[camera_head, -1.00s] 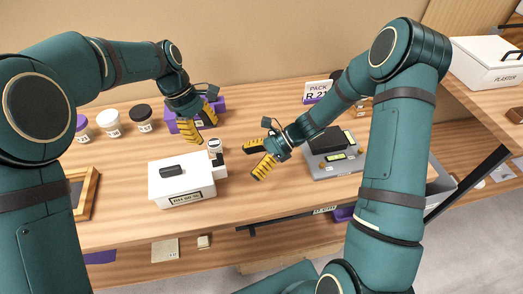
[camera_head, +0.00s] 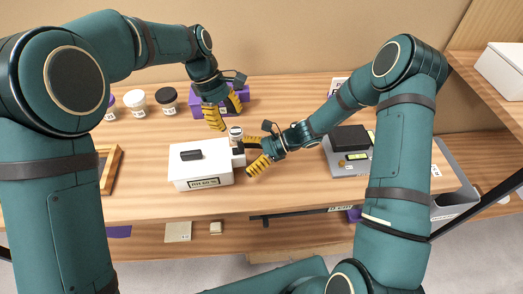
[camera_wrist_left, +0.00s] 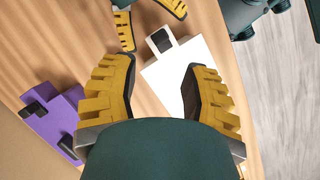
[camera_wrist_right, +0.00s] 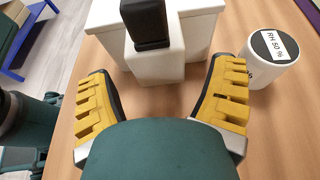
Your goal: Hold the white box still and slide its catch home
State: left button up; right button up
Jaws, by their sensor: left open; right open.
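The white box (camera_head: 200,175) stands on the table with a label on its front and a dark bar on its lid. A white block with a black knob, apparently the catch (camera_head: 238,150), sticks out from its right side; in the right wrist view this black knob (camera_wrist_right: 145,22) stands on the block. My right gripper (camera_head: 249,155) is open, just right of the block; its fingers (camera_wrist_right: 163,85) point at the block and look apart from it. My left gripper (camera_head: 225,110) is open above and behind the box; the left wrist view shows the box beyond its fingers (camera_wrist_left: 160,85).
A small white jar (camera_head: 236,134) stands behind the catch block, close to my right gripper. A purple holder (camera_head: 243,94) is behind my left gripper. Lidded jars (camera_head: 137,103) and a wooden frame (camera_head: 110,165) are at left. A grey device (camera_head: 345,160) is at right. The table's front is clear.

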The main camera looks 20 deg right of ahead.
jog(key=shift+x, duration=1.2)
